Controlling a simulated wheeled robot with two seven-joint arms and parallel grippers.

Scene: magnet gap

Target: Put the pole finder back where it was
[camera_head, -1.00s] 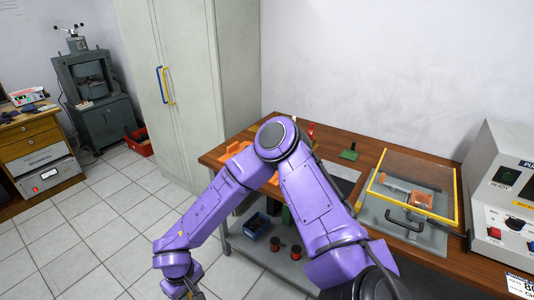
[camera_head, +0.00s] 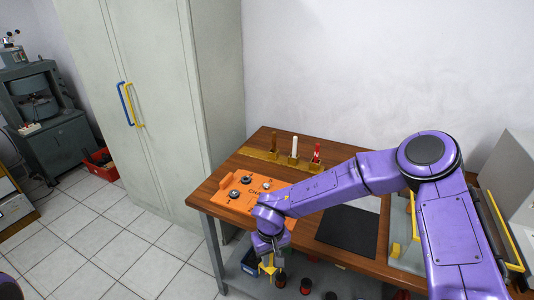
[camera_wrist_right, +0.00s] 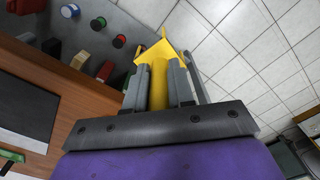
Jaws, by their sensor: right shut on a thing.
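My right gripper (camera_head: 270,258) is shut on a yellow tool (camera_head: 267,267), in front of the table's front edge and below its top. In the right wrist view the fingers (camera_wrist_right: 160,82) close on the tool's yellow shaft, and its wider, pointed end (camera_wrist_right: 163,50) sticks out past them. I take this tool to be the pole finder, but cannot be sure. A brass-coloured rack strip (camera_head: 258,153) at the back of the table carries upright brown (camera_head: 274,140), white (camera_head: 294,147) and red (camera_head: 317,153) pieces in small holders. My left gripper is out of view.
An orange panel (camera_head: 228,190) with dark knobs lies on the table's left end. A black mat (camera_head: 348,230) lies at the middle front. My right arm hides much of the table's right side.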

